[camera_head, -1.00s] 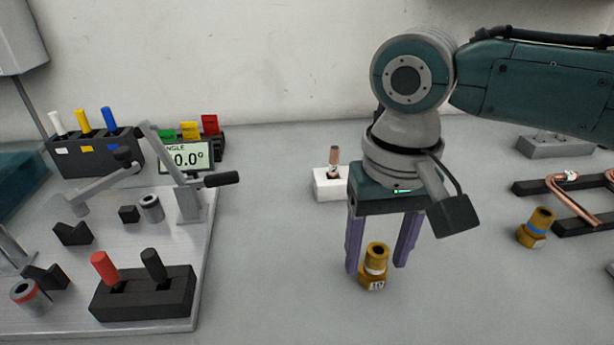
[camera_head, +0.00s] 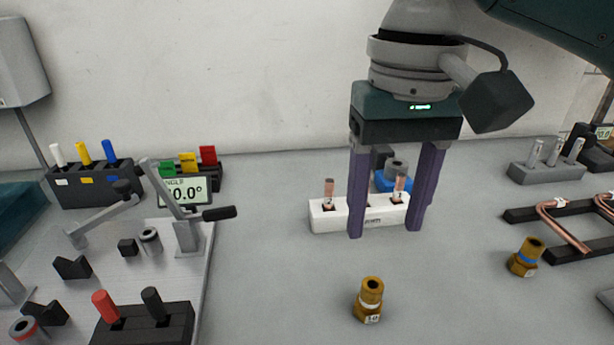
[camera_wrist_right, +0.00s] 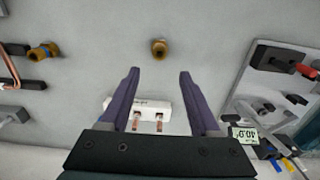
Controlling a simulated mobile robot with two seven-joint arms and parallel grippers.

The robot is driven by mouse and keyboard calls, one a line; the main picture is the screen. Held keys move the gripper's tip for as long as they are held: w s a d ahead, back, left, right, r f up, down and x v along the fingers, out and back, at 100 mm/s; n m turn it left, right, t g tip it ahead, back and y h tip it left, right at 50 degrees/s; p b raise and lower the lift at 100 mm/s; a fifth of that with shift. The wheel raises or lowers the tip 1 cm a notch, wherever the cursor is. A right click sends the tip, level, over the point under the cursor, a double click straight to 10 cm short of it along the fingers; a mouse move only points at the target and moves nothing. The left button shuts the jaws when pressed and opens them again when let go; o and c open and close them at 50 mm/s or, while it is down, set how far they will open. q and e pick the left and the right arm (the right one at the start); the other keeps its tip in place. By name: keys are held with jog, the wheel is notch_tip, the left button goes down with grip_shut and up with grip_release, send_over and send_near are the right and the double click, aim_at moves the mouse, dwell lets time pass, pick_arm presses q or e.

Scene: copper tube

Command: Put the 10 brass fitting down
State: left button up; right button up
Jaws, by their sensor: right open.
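The 10 brass fitting (camera_head: 369,300), with a white band and a label at its base, stands upright on the grey table in the front middle. It also shows in the right wrist view (camera_wrist_right: 159,48), beyond the fingertips. My right gripper (camera_head: 386,233) is open and empty, raised above and behind the fitting and clear of it. Its two purple fingers also show in the right wrist view (camera_wrist_right: 159,73) with nothing between them. My left gripper is not in view.
A white block (camera_head: 333,217) holding copper pieces stands behind the right gripper's fingers. A second brass fitting (camera_head: 525,257) with a blue band stands at right, near a black rack with copper tubes (camera_head: 566,228). A bending fixture (camera_head: 190,228) fills the left. The table's front middle is mostly clear.

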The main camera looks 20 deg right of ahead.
jog(key=s+a+f+n+t+y, duration=0.1)
jog(key=s+a+f, duration=0.1)
jog(key=s, duration=0.2)
jog(key=s+a+f+n+t, duration=0.1)
jog(key=s+a+f+n, duration=0.1)
jog(key=s+f, duration=0.1)
jog(key=s+a+f+n+t+y, duration=0.1)
jog(key=s+a+f, duration=0.1)
jog(key=s, duration=0.2)
jog(key=shift+s+a+f+n+y, duration=0.15)
jog(key=shift+s+f+n+y, duration=0.15)
jog(key=shift+s+f, duration=0.05)
jog(key=s+d, duration=0.1)
jog(key=d, duration=0.1)
jog(key=s+d+h, duration=0.1)
jog(key=s+d, duration=0.1)
jog(key=s+d+h, duration=0.1)
jog(key=s+d, duration=0.1)
jog(key=shift+d+t, duration=0.1)
jog(key=shift+t, duration=0.2)
